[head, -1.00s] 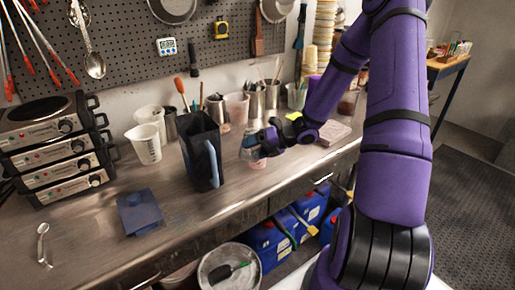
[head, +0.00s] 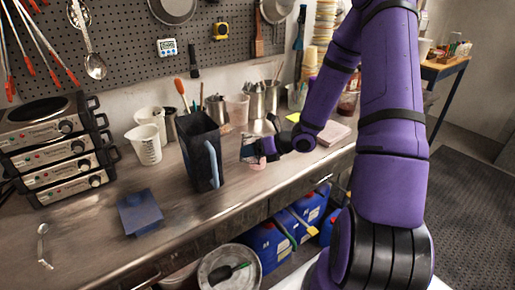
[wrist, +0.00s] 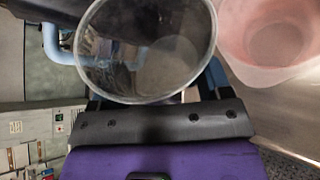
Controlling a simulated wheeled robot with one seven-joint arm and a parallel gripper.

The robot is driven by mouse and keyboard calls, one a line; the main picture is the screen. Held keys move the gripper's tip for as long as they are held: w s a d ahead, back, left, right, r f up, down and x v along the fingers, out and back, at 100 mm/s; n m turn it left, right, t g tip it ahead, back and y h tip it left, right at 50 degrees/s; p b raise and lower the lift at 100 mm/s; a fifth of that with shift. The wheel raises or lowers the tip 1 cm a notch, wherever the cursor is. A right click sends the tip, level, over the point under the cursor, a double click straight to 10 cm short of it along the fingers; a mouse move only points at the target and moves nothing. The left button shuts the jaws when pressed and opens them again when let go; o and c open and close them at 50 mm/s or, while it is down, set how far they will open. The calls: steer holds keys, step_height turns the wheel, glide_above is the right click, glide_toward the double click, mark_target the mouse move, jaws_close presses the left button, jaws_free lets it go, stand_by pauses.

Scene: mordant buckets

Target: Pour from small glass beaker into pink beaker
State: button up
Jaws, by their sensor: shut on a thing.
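The small glass beaker (head: 247,147) is clear and sits in my gripper (head: 256,147), which is shut on it. In the wrist view the glass beaker (wrist: 145,50) shows its wide round mouth toward the camera; I cannot tell how much is inside. The pink beaker (head: 258,164) stands on the counter just below my gripper in the head view, partly hidden by it.
A tall dark pitcher (head: 200,150) with a light blue handle stands close to the left of my gripper. White beakers (head: 147,143), metal cups and a pinkish block (head: 333,133) are around. The front of the metal counter (head: 190,215) is mostly clear.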

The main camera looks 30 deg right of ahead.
mark_target(253, 161)
steer(key=f, duration=0.3)
steer(key=shift+s+a+f+n+h, duration=0.15)
steer(key=shift+s+a+n+h, duration=0.15)
steer(key=shift+a+n, duration=0.1)
steer(key=shift+s+a+f+n+t+b, duration=0.2)
steer(key=shift+f+n+t+b, duration=0.1)
steer(key=shift+f, duration=0.3)
steer(key=shift+s+a+f+n+t+b, duration=0.1)
steer(key=shift+a+f+n+t+b, duration=0.15)
steer(key=shift+f, duration=0.3)
steer(key=shift+s+a+f+n+t+h, duration=0.25)
steer(key=shift+s+f+n+t+h, duration=0.1)
steer(key=shift+n+t+h, duration=0.2)
steer(key=shift+s+a+f+n+t+h, duration=0.2)
steer(key=shift+a+f+n+t+h, duration=0.1)
steer(key=shift+n+h, duration=0.25)
steer(key=shift+r, duration=2.95)
steer(key=shift+s+d, duration=0.1)
steer(key=shift+d, duration=0.05)
